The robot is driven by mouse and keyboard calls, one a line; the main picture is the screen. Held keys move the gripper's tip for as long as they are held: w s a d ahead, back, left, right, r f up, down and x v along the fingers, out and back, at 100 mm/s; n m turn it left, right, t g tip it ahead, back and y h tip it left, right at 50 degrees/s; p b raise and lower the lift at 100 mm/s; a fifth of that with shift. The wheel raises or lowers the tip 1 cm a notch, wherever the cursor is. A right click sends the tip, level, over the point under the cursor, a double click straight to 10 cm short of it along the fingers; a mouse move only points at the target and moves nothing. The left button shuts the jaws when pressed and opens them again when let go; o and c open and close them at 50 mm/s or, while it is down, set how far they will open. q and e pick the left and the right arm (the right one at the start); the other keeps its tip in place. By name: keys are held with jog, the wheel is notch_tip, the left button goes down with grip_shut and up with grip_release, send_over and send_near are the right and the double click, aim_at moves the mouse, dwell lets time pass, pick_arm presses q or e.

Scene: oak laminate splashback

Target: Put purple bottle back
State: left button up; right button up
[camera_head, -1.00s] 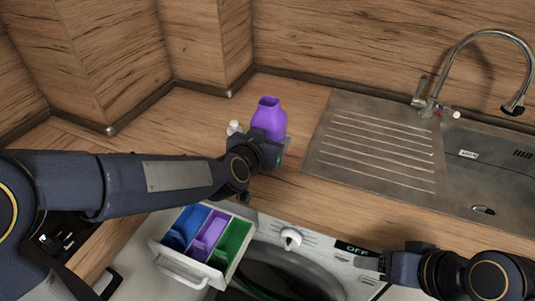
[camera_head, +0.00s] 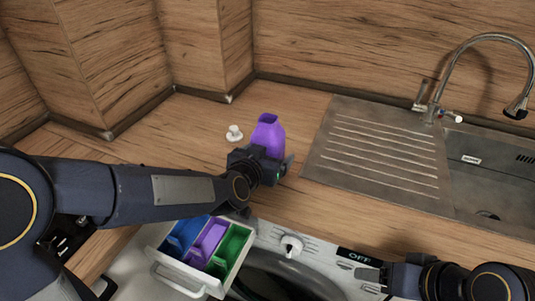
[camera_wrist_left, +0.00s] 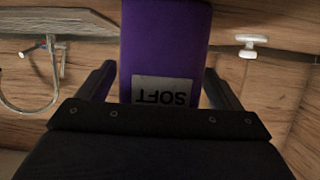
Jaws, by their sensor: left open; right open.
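The purple bottle (camera_head: 267,134) stands upright on the wooden counter, with no cap on its open top. My left gripper (camera_head: 277,162) is in front of it, open, with its fingers on either side of the bottle's lower part. In the left wrist view the bottle (camera_wrist_left: 165,50), with a "SOFT" label, is between the two fingers (camera_wrist_left: 158,88), with a gap on both sides. A white cap (camera_head: 234,132) lies on the counter left of the bottle. My right gripper (camera_head: 372,276) is open and empty in front of the washing machine panel.
The washing machine's detergent drawer (camera_head: 203,252) is pulled out below the counter, with blue, purple and green compartments. A metal sink with a drainboard (camera_head: 375,150) and a tap (camera_head: 480,45) is on the right. Wooden walls close the back.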

pick_arm(q)
jog(key=shift+r, duration=0.2)
jog(key=p+v, duration=0.3)
jog(key=v, duration=0.9)
jog(key=shift+p, duration=0.3)
jog(key=shift+a, duration=0.15)
jog(key=s+a+f+n+g, duration=0.2)
jog(key=s+a+n+g, duration=0.1)
jog(key=s+a, duration=0.5)
jog(key=s+a+f+n+g+y, duration=0.1)
jog(key=s+a+f+n+g, duration=0.1)
jog(key=s+a, duration=0.6)
jog(key=shift+s+f+n+g, duration=0.25)
jog(key=shift+s+n+g, duration=0.45)
jog(key=shift+s+g, duration=0.4)
jog(key=shift+w, duration=0.1)
